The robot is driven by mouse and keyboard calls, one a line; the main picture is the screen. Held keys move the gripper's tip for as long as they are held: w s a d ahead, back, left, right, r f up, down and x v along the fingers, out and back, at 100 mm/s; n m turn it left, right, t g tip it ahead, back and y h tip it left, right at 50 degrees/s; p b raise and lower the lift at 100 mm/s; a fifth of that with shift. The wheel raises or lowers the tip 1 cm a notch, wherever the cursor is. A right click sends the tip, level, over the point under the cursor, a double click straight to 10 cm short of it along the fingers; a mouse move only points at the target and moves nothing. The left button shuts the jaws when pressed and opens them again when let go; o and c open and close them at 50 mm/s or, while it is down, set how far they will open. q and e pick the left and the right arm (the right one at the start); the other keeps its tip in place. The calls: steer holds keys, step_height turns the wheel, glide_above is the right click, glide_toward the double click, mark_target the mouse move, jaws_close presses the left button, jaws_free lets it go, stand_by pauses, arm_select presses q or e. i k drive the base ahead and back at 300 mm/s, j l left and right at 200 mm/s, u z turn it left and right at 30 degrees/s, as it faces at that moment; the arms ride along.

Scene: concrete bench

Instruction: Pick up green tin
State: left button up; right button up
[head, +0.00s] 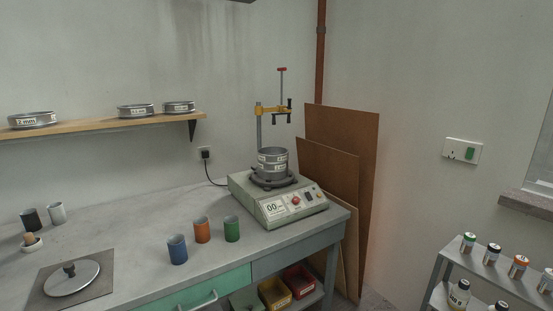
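A green tin (232,230) stands upright on the concrete bench (130,214), towards its front edge. An orange tin (202,230) stands just left of it, and a blue tin (177,250) stands further left and nearer the front. Neither of my grippers shows in the head view.
A sieve shaker (290,205) with stacked sieves stands right of the green tin. A lid (72,278) lies on a square plate at the front left. Black (31,219) and white (56,213) tins stand at the far left. A wall shelf (90,127) holds several sieves.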

mark_target(232, 229)
steer(key=i+l+u, duration=0.25)
steer(key=i+l, duration=0.15)
steer(key=i, duration=0.15)
steer(key=i+l+u, duration=0.25)
steer(key=i+l, duration=0.25)
